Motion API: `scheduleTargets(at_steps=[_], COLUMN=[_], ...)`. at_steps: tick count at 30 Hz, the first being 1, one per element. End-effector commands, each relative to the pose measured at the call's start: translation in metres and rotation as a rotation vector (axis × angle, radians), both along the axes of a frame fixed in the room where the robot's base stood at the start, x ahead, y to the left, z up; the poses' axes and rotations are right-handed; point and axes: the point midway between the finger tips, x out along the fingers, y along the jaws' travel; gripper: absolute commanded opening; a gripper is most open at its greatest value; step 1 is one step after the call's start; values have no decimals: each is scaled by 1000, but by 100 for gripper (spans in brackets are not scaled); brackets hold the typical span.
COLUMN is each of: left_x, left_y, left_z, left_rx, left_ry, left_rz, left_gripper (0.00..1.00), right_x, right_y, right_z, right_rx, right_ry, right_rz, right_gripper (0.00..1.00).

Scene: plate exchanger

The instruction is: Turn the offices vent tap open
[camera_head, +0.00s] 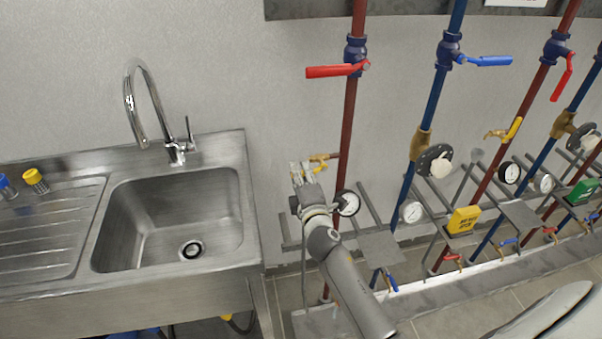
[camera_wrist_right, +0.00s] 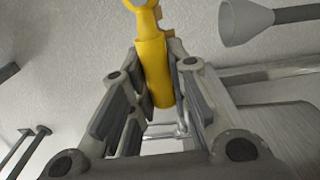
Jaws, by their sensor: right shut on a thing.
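A small vent tap (camera_head: 325,157) with a yellow handle sits on the leftmost red pipe in the head view, right of the sink. My right gripper (camera_head: 301,174) is at this tap, its arm coming up from below. In the right wrist view the yellow handle (camera_wrist_right: 153,72) lies lengthwise between the two fingers, and the gripper is shut on it. The fingers partly hide the handle in the head view. No label naming the tap is readable. My left gripper is not in view.
A red lever (camera_head: 335,71) is above on the same pipe. A pressure gauge (camera_head: 347,203) sits just below the gripper. A steel sink (camera_head: 246,200) stands at left. More pipes, valves and another yellow-handled tap (camera_head: 507,130) are to the right.

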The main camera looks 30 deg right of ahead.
Motion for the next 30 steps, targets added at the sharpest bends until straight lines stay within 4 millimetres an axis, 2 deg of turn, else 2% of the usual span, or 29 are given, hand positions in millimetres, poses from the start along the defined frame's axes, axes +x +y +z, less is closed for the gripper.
scheduleTargets(at_steps=[9,10,15,25,30], left_x=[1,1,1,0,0], left_y=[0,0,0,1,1], left_z=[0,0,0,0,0], left_rx=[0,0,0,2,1], left_ry=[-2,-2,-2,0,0], left_rz=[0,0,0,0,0], left_gripper=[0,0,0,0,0], right_x=[0,0,0,-1,-15], right_y=[0,0,0,0,4], right_z=[-1,-1,-1,-1,-2], right_rx=[-10,-10,-8,-5,-4], right_ry=[5,5,4,2,3], right_rz=[0,0,0,0,1], right_gripper=[0,19,40,40,40])
